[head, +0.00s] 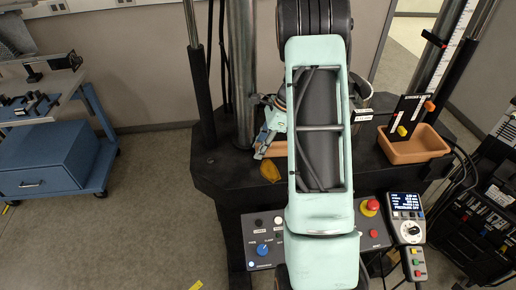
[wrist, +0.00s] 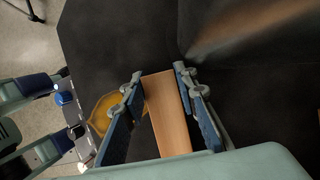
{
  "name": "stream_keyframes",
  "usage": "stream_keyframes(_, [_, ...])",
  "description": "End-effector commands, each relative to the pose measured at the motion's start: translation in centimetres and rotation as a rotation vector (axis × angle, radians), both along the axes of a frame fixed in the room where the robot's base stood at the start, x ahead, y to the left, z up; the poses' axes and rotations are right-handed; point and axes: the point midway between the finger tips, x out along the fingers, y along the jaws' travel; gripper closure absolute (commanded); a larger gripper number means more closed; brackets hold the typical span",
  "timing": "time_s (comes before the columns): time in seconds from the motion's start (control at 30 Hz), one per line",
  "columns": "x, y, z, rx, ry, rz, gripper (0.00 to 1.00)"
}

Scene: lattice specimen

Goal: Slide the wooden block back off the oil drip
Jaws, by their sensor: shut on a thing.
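The wooden block (wrist: 168,112) is a plain tan bar lying on the dark table, between the two fingers of my gripper (wrist: 159,75) in the wrist view. My gripper is shut on it, one finger along each long side. The oil drip (wrist: 106,106) is an amber patch left of the block, partly hidden by the left finger. Whether the block's edge covers some of it I cannot tell. In the head view, my gripper (head: 267,134) shows left of my arm. The block (head: 278,149) is partly hidden there, and the drip (head: 270,172) lies just in front of it.
A terracotta tray (head: 414,151) stands on the right of the dark table (head: 222,172). A control panel with a red button (head: 370,207) and a pendant (head: 407,228) sit at the front edge. Steel columns rise behind. Table left of the drip is bare.

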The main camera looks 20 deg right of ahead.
Motion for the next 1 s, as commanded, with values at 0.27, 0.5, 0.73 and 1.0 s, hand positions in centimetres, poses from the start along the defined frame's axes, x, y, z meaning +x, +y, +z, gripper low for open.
stream_keyframes(0.27, [2.1,-1.5,0.6,-0.007,-0.023,-0.028,0.86])
stream_keyframes(0.5, [3.0,-2.2,0.7,-0.005,-0.023,-0.025,0.86])
stream_keyframes(0.73, [3.8,-2.9,0.7,-0.004,-0.023,-0.021,0.86])
stream_keyframes(1.0, [4.1,-3.5,0.6,-0.002,-0.018,-0.017,0.86])
